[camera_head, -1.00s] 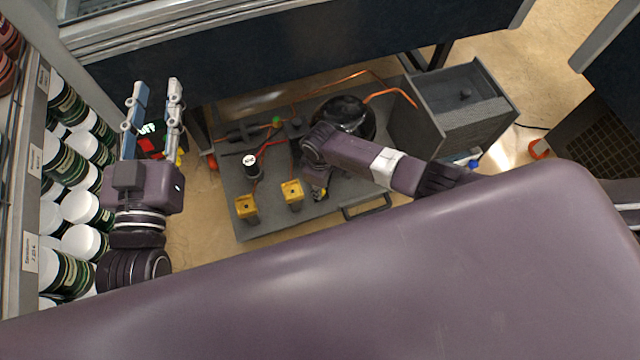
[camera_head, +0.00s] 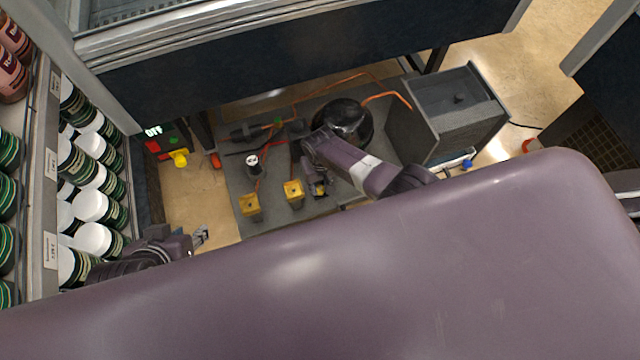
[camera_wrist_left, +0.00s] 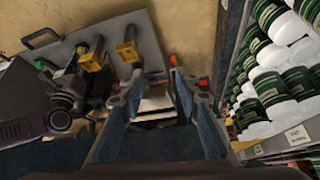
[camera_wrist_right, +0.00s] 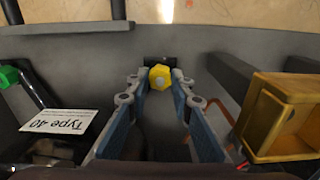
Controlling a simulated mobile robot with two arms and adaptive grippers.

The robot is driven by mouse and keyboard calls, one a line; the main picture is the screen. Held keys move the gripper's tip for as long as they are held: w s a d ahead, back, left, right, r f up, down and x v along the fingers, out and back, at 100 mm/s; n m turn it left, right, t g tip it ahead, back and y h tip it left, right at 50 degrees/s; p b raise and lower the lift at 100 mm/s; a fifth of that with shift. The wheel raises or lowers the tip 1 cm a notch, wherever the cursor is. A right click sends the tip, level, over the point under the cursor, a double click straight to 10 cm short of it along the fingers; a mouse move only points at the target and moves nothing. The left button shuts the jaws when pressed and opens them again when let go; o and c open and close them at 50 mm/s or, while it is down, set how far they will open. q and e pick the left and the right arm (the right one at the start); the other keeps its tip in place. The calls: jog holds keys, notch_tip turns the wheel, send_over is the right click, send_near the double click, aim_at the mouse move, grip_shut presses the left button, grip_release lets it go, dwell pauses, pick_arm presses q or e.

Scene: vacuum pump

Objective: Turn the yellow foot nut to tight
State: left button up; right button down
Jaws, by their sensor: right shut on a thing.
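The yellow foot nut (camera_wrist_right: 160,77) is a small faceted nut near the edge of the grey base plate (camera_head: 235,185). In the right wrist view it sits between the fingertips of my right gripper (camera_wrist_right: 159,84), which is shut on it. In the head view the right gripper (camera_head: 319,187) is small and partly covers the nut. My left gripper (camera_head: 202,236) is low at the left in the head view, away from the plate. In the left wrist view its fingers (camera_wrist_left: 155,75) are apart with nothing gripped.
Two yellow blocks (camera_head: 249,206) (camera_head: 293,192) stand on the plate left of my right gripper. A black round pump body (camera_head: 345,122) and grey box (camera_head: 455,105) are behind and right. Shelves of jars (camera_head: 92,207) line the left. A panel reading OFF (camera_head: 154,131) is at the left.

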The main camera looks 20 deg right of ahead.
aim_at(320, 189)
pick_arm(q)
jog(key=shift+s+a+f+g+y, duration=0.1)
jog(key=shift+s+a+f+g, duration=0.2)
jog(key=shift+s, duration=0.4)
jog(key=shift+s+a+f+g+y, duration=0.1)
jog(key=shift+s+g, duration=0.25)
jog(key=shift+s, duration=0.3)
jog(key=shift+s+a+f+g+y, duration=0.1)
jog(key=shift+s+a+f+g, duration=0.2)
jog(key=shift+s, duration=0.4)
pick_arm(e)
jog(key=shift+m, duration=1.4)
pick_arm(q)
jog(key=shift+d+r, duration=0.1)
pick_arm(e)
jog(key=c, duration=1.7)
grip_release()
jog(key=shift+r, duration=6)
